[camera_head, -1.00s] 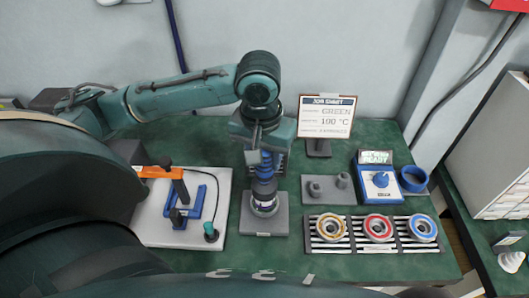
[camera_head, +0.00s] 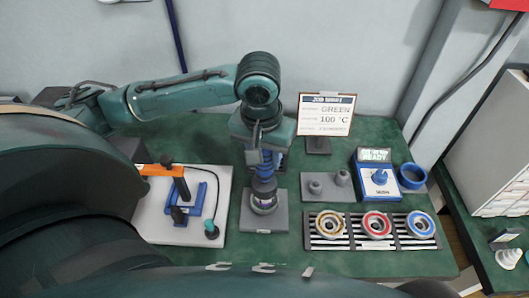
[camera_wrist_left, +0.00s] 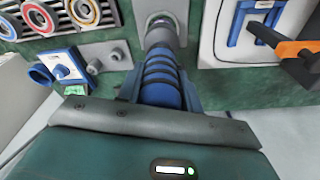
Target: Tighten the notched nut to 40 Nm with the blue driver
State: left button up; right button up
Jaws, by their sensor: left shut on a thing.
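The blue driver (camera_head: 264,174) stands upright on the grey block (camera_head: 263,222) at the middle of the table. My left gripper (camera_head: 262,150) is shut on its upper part from above. In the left wrist view, the driver's blue ribbed body (camera_wrist_left: 160,85) runs from the gripper (camera_wrist_left: 160,105) to its grey lower end. A pale ring with a purple tint (camera_head: 264,204) shows at the driver's foot. The notched nut is not clearly visible; the driver covers that spot. I cannot read any torque value. My right gripper is not in view.
To the left is a white board (camera_head: 150,225) with an orange-handled tool (camera_head: 160,170) on a blue stand. To the right are a grey plate with pegs (camera_head: 328,187), a blue device reading READY (camera_head: 378,180), a blue ring (camera_head: 412,176) and a striped rack (camera_head: 345,243) with three coloured rings. A job sheet (camera_head: 326,113) stands behind.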

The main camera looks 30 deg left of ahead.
pick_arm(q)
jog(key=shift+f, duration=0.25)
dwell(0.4)
jog(key=shift+f, duration=0.65)
dwell(0.6)
dwell(0.9)
jog(key=shift+p, duration=0.35)
jog(key=shift+f, duration=0.1)
dwell(0.4)
dwell(0.5)
jog(key=shift+f, duration=0.1)
dwell(0.3)
